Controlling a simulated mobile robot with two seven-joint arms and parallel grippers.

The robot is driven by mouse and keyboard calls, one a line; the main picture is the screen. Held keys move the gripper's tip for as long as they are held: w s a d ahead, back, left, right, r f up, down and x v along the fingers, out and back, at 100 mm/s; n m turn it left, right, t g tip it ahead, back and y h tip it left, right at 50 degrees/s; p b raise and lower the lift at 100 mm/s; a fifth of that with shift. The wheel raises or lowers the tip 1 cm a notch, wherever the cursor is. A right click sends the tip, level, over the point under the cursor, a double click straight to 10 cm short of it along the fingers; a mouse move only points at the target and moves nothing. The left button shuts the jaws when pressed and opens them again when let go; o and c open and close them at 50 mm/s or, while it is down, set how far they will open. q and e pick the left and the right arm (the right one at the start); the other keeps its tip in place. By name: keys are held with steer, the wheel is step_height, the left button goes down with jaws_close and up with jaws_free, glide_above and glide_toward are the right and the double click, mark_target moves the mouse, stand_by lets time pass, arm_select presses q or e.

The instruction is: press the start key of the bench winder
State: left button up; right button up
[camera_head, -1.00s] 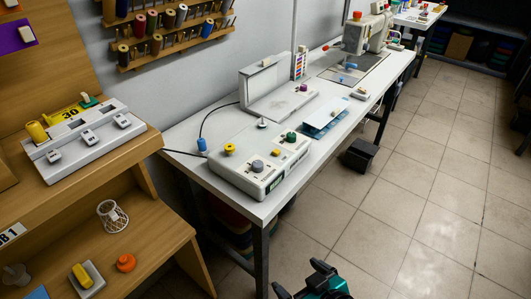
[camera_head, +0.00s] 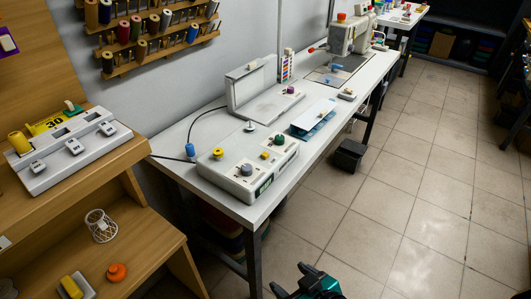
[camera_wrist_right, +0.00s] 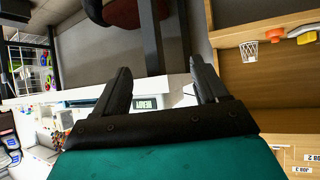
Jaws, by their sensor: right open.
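A pale grey box-shaped machine, which seems to be the bench winder (camera_head: 228,171), stands at the near end of the white bench. Its top carries a yellow knob (camera_head: 217,153), a green knob (camera_head: 279,139) and a grey knob (camera_head: 246,169); I cannot tell which control is the start key. Small dark displays sit on its front side. My right gripper (camera_head: 289,278) is below and in front of the bench, apart from the machine. In the right wrist view the gripper (camera_wrist_right: 160,68) is open and empty, with a lettered display (camera_wrist_right: 143,102) beyond it. My left gripper is out of view.
The white bench (camera_head: 180,150) also holds an L-shaped grey stand (camera_head: 252,90), a blue-white plate (camera_head: 313,118) and a sewing machine (camera_head: 352,38). A wooden shelf unit (camera_head: 150,235) stands close on the left. A black box (camera_head: 350,154) is on the floor. The tiled floor at right is open.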

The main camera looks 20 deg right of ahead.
jaws_close()
stand_by(0.5)
stand_by(0.8)
